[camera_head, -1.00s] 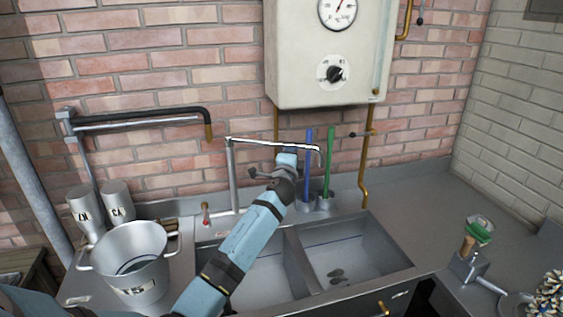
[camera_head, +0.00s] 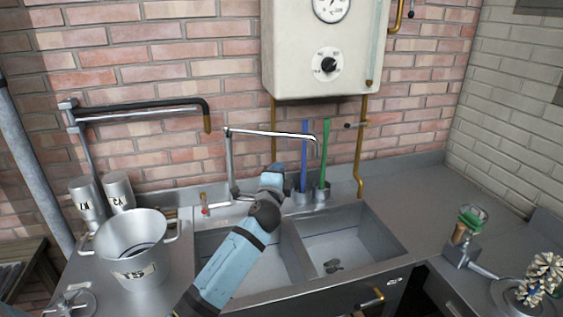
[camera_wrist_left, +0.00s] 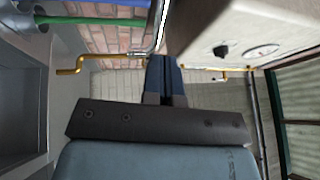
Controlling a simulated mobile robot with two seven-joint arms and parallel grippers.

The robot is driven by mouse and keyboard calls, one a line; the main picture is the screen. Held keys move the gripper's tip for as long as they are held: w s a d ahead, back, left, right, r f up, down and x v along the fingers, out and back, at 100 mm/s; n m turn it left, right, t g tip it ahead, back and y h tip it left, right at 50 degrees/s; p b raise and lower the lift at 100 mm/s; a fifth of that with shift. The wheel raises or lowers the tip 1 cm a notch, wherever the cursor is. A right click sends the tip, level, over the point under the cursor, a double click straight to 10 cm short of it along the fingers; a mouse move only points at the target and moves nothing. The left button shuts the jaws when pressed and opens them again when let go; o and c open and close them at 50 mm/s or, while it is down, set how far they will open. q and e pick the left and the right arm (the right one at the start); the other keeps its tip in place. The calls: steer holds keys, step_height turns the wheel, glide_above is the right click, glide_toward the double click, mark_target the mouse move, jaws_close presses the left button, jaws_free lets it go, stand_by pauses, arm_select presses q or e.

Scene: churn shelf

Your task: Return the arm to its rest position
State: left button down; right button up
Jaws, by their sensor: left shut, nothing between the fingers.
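My left arm comes in from the bottom of the head view, reaching up over the left sink basin. Its gripper (camera_head: 275,169) is at the far end, near the back of the sink beside the tap, below the wall boiler. Its fingers are mostly hidden there by my own wrist. In the left wrist view the two dark fingers (camera_wrist_left: 165,82) are together, with nothing between them. They point towards the brick wall, beside the pale boiler body (camera_wrist_left: 235,35). My right arm is not in view.
A tap (camera_head: 232,165) with a long spout and two upright handles, blue (camera_head: 304,158) and green (camera_head: 324,155), stand close to my gripper. The boiler (camera_head: 322,75) hangs above, with a brass pipe (camera_head: 360,160). A metal bucket (camera_head: 135,265) is at left. The right counter (camera_head: 420,215) has free room.

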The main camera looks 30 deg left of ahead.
arm_select(q)
steer(key=s+d+f+n+g+h+p, duration=0.25)
steer(key=s+d+f, duration=0.25)
steer(key=s+f, duration=0.3)
steer(key=s+d+f+n+g+h+p, duration=0.1)
steer(key=s+d+f+h, duration=0.4)
steer(key=f, duration=0.5)
steer(key=s+d+f+n+g+h+p, duration=0.1)
steer(key=s+d+f+n, duration=0.1)
steer(key=s, duration=0.5)
steer(key=s+d+f+n+g+h+p, duration=0.1)
steer(key=s+d+f+n, duration=0.1)
steer(key=s+d+f, duration=0.2)
steer(key=s+d+f+n+g+h+p, duration=0.1)
steer(key=s+d+f+n+g, duration=0.1)
steer(key=s+d, duration=0.4)
steer(key=s+f+n, duration=0.1)
steer(key=s, duration=0.4)
steer(key=shift+s, duration=0.3)
steer(key=shift+h, duration=0.25)
